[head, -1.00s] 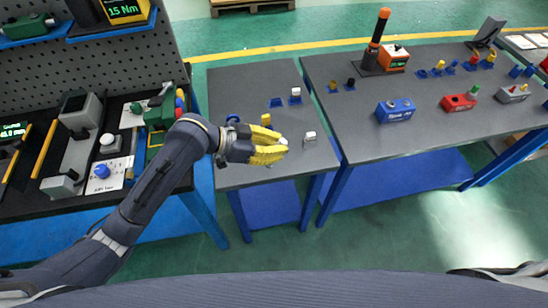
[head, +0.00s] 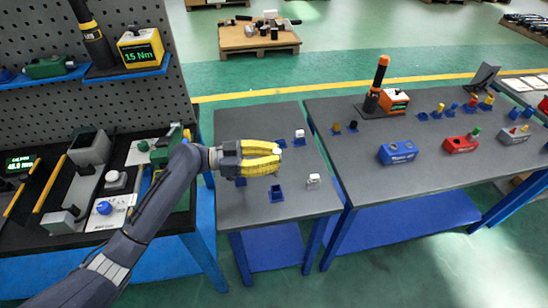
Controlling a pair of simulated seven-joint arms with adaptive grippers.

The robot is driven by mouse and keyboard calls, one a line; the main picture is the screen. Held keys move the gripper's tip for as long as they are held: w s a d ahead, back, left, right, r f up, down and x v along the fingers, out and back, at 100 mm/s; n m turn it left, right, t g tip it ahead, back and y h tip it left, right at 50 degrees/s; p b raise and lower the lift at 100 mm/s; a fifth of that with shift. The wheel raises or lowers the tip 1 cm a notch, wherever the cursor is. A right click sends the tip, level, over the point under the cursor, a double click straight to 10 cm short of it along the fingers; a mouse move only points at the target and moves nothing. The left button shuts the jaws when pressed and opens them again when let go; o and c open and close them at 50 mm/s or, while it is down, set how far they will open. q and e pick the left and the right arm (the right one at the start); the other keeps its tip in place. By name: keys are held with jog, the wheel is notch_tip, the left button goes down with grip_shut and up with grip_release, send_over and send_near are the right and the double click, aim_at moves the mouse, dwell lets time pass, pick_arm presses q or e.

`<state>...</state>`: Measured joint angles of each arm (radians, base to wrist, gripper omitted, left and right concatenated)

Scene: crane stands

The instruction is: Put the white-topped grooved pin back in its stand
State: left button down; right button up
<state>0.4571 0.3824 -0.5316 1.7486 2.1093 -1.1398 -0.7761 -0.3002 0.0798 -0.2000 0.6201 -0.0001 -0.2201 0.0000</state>
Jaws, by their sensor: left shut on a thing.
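My left gripper (head: 276,157) is shut, its yellow fingers pointing right above the small dark table. A small white tip, apparently the white top of the held grooved pin (head: 277,152), shows at the fingertips; the rest of it is hidden by the fingers. A blue stand (head: 277,193) with nothing visible in it sits on the table below and in front of the gripper. Another blue stand (head: 281,143) shows just behind the fingertips. A white-topped piece (head: 300,133) stands in a blue stand at the back right. My right gripper is not in view.
A pale white-grey piece (head: 313,181) stands near the table's right edge. A blue piece (head: 240,181) shows below my gripper. A larger table (head: 440,165) on the right holds blue and red blocks. The small table's front is clear.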

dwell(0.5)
pick_arm(q)
jog(key=shift+f, duration=2.8)
jog(key=shift+n+t, duration=0.3)
jog(key=shift+t, duration=0.2)
jog(key=shift+m+g, duration=0.4)
jog(key=shift+g, duration=0.2)
jog(key=shift+f, duration=0.15)
jog(key=shift+f, duration=1.55)
jog(key=shift+r, duration=0.2)
